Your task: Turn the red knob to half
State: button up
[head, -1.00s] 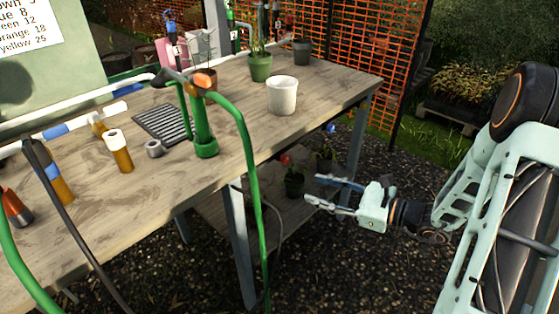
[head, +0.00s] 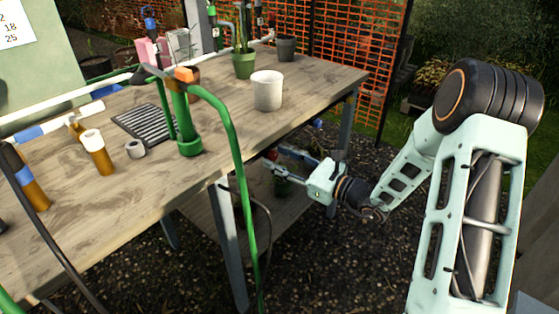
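A small round red knob (head: 270,155) shows below the table's right edge, above the lower shelf. My gripper (head: 273,160) reaches in from the right under the tabletop, pointing left. Its two fingers are spread apart, and their tips appear at or close to the red knob. I cannot tell whether they touch it or how the knob is turned. A blue knob-like part (head: 318,123) shows further right, under the table edge and behind my gripper.
The wooden table (head: 230,120) holds a white pot (head: 267,91), a green pot (head: 244,66) and a green upright pipe (head: 184,120). A green hose (head: 240,160) hangs over the front edge, left of my gripper.

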jog(key=shift+a, duration=0.1)
grip_shut()
dwell(0.3)
jog(key=shift+r+m+p, duration=0.1)
jog(key=shift+m+p, duration=0.2)
jog(key=shift+p, duration=0.15)
jog(key=m+p, duration=0.2)
jog(key=p, duration=0.1)
jog(key=shift+r+m, duration=0.15)
jog(key=shift+m, duration=0.25)
jog(key=m+p, duration=0.5)
jog(key=shift+m+p, duration=0.3)
jog(key=shift+p, duration=0.05)
jog(key=m+p, duration=0.4)
jog(key=m, duration=0.1)
jog(key=shift+m+t, duration=0.3)
jog(key=shift+t, duration=0.1)
jog(key=shift+f+m+p, duration=0.15)
jog(key=shift+m+p, duration=0.45)
jog(key=shift+m, duration=0.35)
jog(key=shift+f+m+p, duration=0.15)
jog(key=shift+m+p, duration=0.4)
jog(key=shift+m, duration=0.4)
